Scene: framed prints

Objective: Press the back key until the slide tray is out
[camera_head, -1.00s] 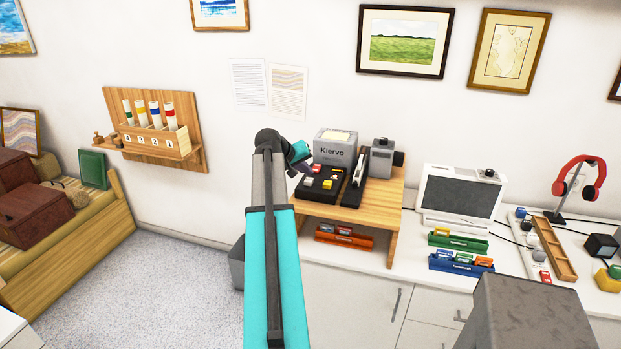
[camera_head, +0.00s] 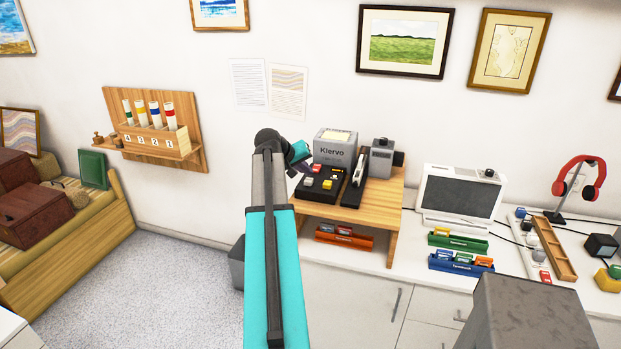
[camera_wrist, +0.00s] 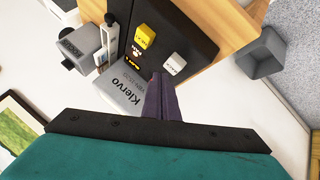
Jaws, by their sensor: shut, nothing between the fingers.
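The grey projector marked "Klervo" (camera_head: 335,149) stands on a wooden stand; it also shows in the wrist view (camera_wrist: 118,92). Before it lies a black key panel (camera_head: 318,190). In the wrist view the panel carries a white key (camera_wrist: 174,64), a yellow key (camera_wrist: 144,36) and a small lit display (camera_wrist: 133,64). The key lettering is too small to read surely. The slide tray (camera_head: 359,168) lies along a black track right of the panel. My gripper (camera_wrist: 160,78) is shut and empty, its tips seen near the white key; contact cannot be told.
A grey unit with a black knob (camera_head: 382,157) stands right of the tray. An orange slide box (camera_head: 344,237) sits under the wooden stand (camera_head: 386,205). A grey bin (camera_head: 237,262) is on the floor. A screen (camera_head: 459,193) stands to the right.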

